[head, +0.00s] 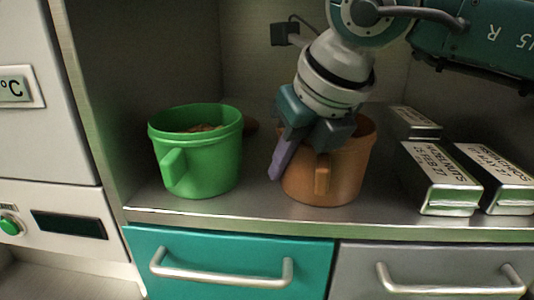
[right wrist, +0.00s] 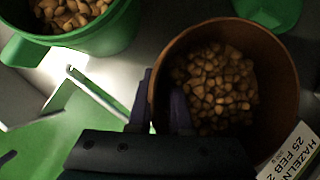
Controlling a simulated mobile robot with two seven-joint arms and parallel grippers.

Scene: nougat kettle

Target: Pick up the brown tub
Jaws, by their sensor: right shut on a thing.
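The brown tub (head: 345,175) stands upright on the shelf, its handle facing the front. In the right wrist view the brown tub (right wrist: 283,75) holds many tan nut-like pieces. My right gripper (head: 298,155) reaches down from above at the tub's left rim. In the right wrist view its fingers (right wrist: 162,84) are shut on the rim wall, one finger outside and one inside. The tub appears to rest on the shelf. My left gripper is not in view.
A green tub (head: 205,165) with similar pieces stands to the left. Several labelled metal tins (head: 440,180) lie to the right of the brown tub. A teal drawer (head: 230,268) and a grey drawer (head: 440,275) are below the shelf edge. A side wall bounds the shelf at left.

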